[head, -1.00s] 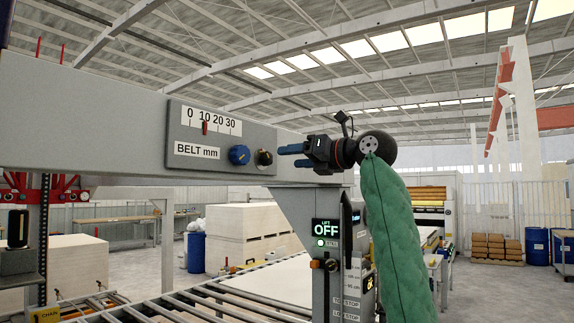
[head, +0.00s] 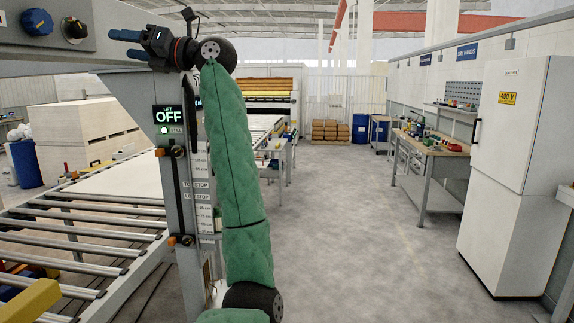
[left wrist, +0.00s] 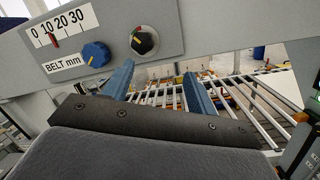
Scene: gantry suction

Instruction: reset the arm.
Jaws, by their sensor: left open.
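My left gripper (head: 124,44) is raised at the upper left of the head view, its blue fingers pointing left beside the grey gantry beam. Its two fingers (left wrist: 160,88) also show in the left wrist view, spread apart with nothing between them. My left arm (head: 232,150), in a green sleeve, runs up to it from the bottom. The blue knob (head: 37,22) and the black knob (head: 75,27) on the beam are left of the gripper. The wrist view shows the blue knob (left wrist: 96,54) and black knob (left wrist: 143,41) beyond the fingers. My right gripper is out of view.
The gantry post with a lift display (head: 170,117) reading OFF stands left of my arm. A roller conveyor (head: 85,233) lies at lower left. A white 400 V cabinet (head: 512,165) and a workbench (head: 434,160) line the right. The floor between is clear.

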